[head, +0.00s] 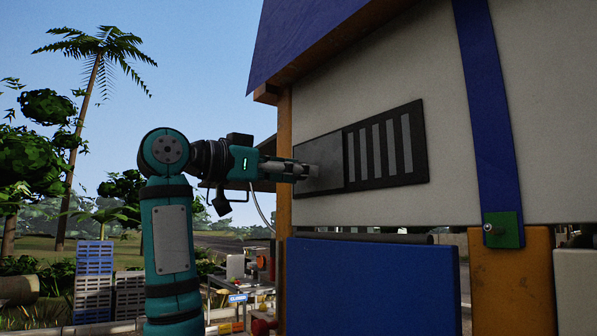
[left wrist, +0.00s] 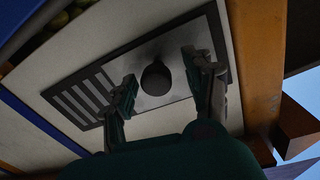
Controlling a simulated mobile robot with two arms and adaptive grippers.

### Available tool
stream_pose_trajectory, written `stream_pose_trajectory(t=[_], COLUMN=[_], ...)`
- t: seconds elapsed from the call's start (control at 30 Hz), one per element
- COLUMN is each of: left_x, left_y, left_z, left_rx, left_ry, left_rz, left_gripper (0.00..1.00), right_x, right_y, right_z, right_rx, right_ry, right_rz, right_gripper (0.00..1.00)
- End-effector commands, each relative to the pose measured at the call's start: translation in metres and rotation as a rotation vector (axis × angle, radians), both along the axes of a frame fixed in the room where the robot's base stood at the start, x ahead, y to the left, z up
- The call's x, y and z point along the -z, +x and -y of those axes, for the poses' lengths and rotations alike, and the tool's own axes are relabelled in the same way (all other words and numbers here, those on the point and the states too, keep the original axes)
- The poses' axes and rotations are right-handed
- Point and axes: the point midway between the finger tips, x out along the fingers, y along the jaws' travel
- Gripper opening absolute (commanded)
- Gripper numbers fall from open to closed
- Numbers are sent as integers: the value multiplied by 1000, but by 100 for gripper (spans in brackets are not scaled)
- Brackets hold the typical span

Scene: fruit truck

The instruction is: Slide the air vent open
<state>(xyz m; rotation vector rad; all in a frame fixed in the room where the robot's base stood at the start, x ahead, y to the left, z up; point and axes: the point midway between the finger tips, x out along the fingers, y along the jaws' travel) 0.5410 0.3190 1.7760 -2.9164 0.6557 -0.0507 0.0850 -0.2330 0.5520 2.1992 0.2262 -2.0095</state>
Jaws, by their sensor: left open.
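The air vent is a dark frame on the white truck wall. Its slotted part (head: 386,147) is on the right in the head view, and a plain grey sliding plate (head: 318,152) is on the left. In the left wrist view the slots (left wrist: 80,96) are at the left, and the grey plate (left wrist: 183,88) carries a dark round knob (left wrist: 156,78). My left gripper (head: 307,171) is open in front of the plate, with one finger on each side of the knob in the wrist view. Whether the fingers touch it I cannot tell. My right gripper is not in view.
An orange post (head: 284,150) stands at the wall's left edge. A blue panel (head: 372,288) lies below the vent, and a blue strap (head: 488,120) with a green block (head: 502,230) is to the right. Stacked crates (head: 93,280) stand at the far left.

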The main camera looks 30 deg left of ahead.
Motion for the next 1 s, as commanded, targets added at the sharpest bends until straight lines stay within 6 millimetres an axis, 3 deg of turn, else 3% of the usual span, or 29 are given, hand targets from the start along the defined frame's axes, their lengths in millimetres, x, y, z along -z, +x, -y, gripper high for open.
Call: stream_pose_trajectory(t=[0.3,0.5,1.0], left_x=[0,0,0], left_y=[-60,-89,-99], left_z=[-31,-45,-49], left_rx=[-5,-4,-2], left_ry=[0,0,-1], left_rz=[4,3,1], left_gripper=[53,53,53], right_x=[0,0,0], right_y=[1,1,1], right_z=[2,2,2], right_rx=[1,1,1], right_ry=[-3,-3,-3], right_rz=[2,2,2], right_gripper=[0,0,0])
